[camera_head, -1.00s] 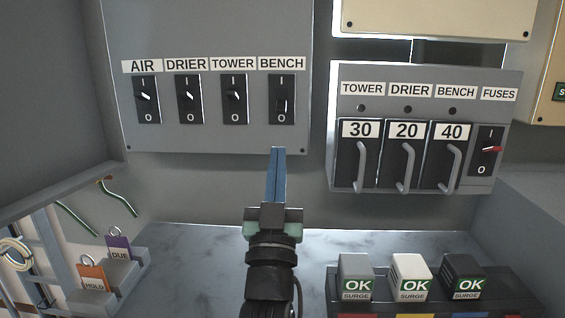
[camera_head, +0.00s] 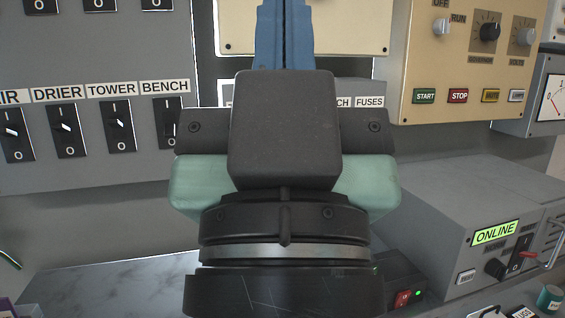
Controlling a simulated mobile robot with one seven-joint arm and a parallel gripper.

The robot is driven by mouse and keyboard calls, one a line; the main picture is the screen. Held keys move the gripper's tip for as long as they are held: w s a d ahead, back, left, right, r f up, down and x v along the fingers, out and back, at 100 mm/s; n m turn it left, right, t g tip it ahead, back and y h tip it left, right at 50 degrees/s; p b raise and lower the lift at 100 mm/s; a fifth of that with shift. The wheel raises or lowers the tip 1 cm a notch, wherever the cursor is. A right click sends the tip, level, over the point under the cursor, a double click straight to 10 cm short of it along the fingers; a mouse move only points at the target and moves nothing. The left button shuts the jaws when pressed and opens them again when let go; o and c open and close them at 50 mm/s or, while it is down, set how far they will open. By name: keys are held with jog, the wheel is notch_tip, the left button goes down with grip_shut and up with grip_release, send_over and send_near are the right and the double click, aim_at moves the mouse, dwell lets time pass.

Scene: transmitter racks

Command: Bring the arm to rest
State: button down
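My gripper (camera_head: 284,30) is raised close in front of the camera, pointing up. Its two blue fingers lie together with only a thin dark line between them, and nothing shows between them. The fingertips reach the top edge of the view. My gripper's dark body and wrist fill the middle of the view and hide most of the fuse panel (camera_head: 369,102) behind them.
The grey switch panel (camera_head: 60,130) with AIR, DRIER, TOWER and BENCH switches is at left. A cream panel (camera_head: 460,60) with START and STOP buttons is at upper right. A grey ONLINE unit (camera_head: 440,225) stands at right.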

notch_tip(320, 180, up, 26)
jog(key=p, duration=2.4)
jog(key=shift+a+f, duration=0.1)
jog(key=shift+f, duration=0.1)
